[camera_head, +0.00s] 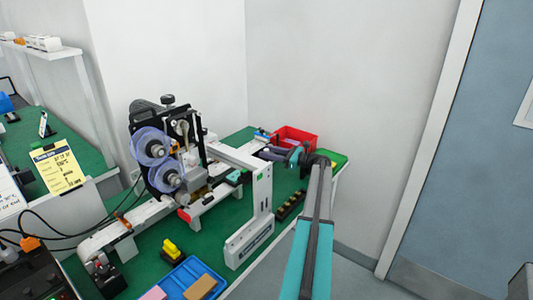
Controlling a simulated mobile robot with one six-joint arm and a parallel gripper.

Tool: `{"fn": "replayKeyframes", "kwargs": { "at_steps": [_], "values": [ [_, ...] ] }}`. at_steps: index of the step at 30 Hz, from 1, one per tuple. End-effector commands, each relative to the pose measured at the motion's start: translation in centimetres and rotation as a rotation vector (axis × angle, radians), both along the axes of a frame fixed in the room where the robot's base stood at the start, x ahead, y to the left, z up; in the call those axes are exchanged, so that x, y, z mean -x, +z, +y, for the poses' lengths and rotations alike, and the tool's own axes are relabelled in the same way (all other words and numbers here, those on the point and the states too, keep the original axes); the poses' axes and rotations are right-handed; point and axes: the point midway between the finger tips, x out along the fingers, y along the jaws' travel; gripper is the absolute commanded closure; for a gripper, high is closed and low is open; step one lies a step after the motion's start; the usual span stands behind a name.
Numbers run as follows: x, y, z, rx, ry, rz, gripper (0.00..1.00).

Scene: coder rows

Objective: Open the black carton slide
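My arm reaches in from the bottom right, and my gripper (268,153) is at its far end, over the back part of the green table near the red bin. It is small and partly overlapped by the wrist, so I cannot tell whether its fingers are open or shut. A black slotted holder (290,205) lies on the table at the right edge, nearer than my gripper and apart from it; I cannot tell whether this is the carton slide. The coding machine (168,150), with purple reels and black parts, stands left of my gripper.
A red bin (298,137) and a green tray (333,159) sit at the back right. A white upright frame (262,195) stands between machine and holder. A blue tray (192,280) and a yellow-black object (171,250) lie in front. Floor is clear at right.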

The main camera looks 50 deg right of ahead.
Motion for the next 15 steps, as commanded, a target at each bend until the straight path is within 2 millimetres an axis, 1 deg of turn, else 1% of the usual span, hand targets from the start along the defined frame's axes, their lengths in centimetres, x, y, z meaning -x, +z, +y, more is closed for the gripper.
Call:
{"fn": "replayKeyframes", "kwargs": {
  "at_steps": [5, 15],
  "values": [
    [2.3, -0.1, -0.6, 0.0, -0.002, 0.0, 0.62],
    [7.5, -0.1, -2.0, 0.001, -0.001, 0.0, 0.62]
  ]
}}
